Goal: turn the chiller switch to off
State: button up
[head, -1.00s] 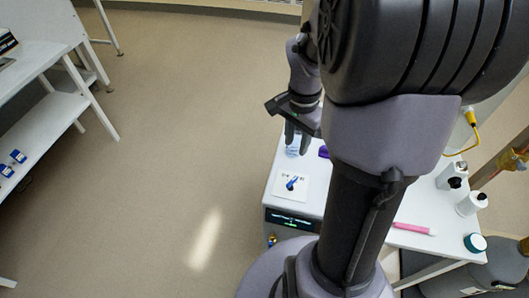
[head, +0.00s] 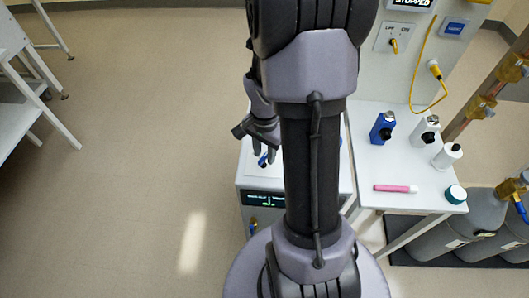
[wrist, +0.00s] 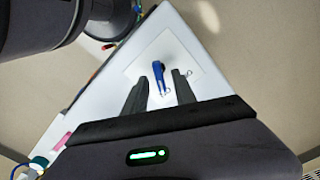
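The chiller (head: 253,180) is a white box with a dark lit display on its front. The chiller switch is a blue lever knob on a pale plate on its top; it shows in the head view (head: 262,161) and in the wrist view (wrist: 159,78). My gripper (head: 266,153) is over the switch, fingers pointing down. In the wrist view my gripper (wrist: 159,76) is open, with one dark finger on each side of the blue lever. I cannot tell whether the fingers touch it. The plate's markings are too small or hidden to read.
A white table (head: 365,169) to the right holds a blue bottle (head: 382,128), white bottles, a pink tube (head: 395,188) and a teal-lidded jar (head: 455,194). A wall panel with a yellow switch (head: 394,46) stands behind.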

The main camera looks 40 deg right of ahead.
grip_shut()
jog(key=shift+w+n+p, duration=0.15)
jog(key=shift+n+p, duration=0.45)
jog(key=shift+n, duration=2.2)
grip_release()
